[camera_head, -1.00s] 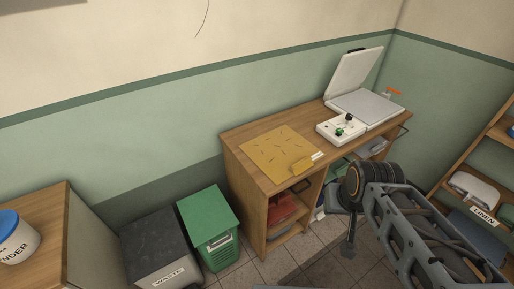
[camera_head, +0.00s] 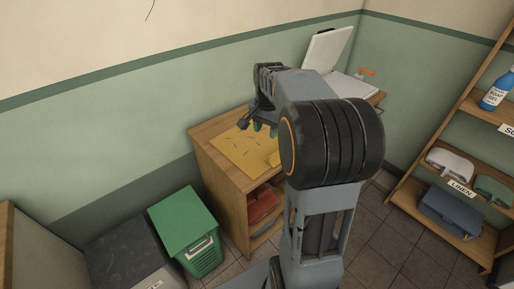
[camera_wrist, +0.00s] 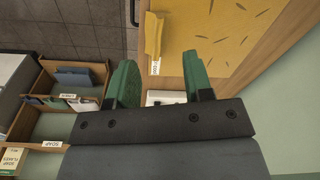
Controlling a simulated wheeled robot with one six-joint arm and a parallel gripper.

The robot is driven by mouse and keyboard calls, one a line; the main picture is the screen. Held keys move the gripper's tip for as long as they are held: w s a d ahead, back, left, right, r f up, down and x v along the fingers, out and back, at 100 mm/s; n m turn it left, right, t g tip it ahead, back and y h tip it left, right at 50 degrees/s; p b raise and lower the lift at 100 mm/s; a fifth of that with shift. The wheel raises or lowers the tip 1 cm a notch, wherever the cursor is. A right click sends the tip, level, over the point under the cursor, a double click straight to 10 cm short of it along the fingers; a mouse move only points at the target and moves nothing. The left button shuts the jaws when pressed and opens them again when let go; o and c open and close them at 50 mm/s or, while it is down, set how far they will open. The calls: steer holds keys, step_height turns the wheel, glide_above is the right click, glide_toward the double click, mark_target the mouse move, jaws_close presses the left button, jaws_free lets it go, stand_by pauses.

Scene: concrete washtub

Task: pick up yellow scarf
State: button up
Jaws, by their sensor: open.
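A flat yellow cloth with dark dashes (camera_head: 237,150), apparently the yellow scarf, lies spread on the wooden table (camera_head: 212,129). It also shows in the wrist view (camera_wrist: 235,32). A narrow folded yellow piece (camera_wrist: 153,36) lies at its edge, with a small white label beside it; I cannot tell if it is part of the cloth. My gripper (camera_head: 265,128) is over the table at the cloth's far right side, its green fingers pointing down. In the wrist view my gripper (camera_wrist: 160,78) is open, with no cloth between the fingers. My arm hides part of the table.
A white device with a raised lid (camera_head: 327,52) stands at the table's far right. A green bin (camera_head: 182,228) and a dark-lidded bin (camera_head: 122,255) stand left of the table. A shelf with linen (camera_head: 450,163) is at the right. Tiled floor lies between.

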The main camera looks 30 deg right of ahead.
steer(key=w+d+f+m+b, duration=0.1)
steer(key=w+d+f+m, duration=0.15)
steer(key=d+f, duration=0.2)
glide_above(273, 155)
steer(key=shift+m+g, duration=0.35)
steer(key=shift+g, duration=0.05)
steer(key=f, duration=0.7)
steer(key=shift+s+d, duration=0.1)
steer(key=shift+d, duration=0.15)
steer(key=shift+a+f+b, duration=0.1)
steer(key=shift+f+b, duration=0.2)
steer(key=shift+f, duration=2.6)
jaws_close()
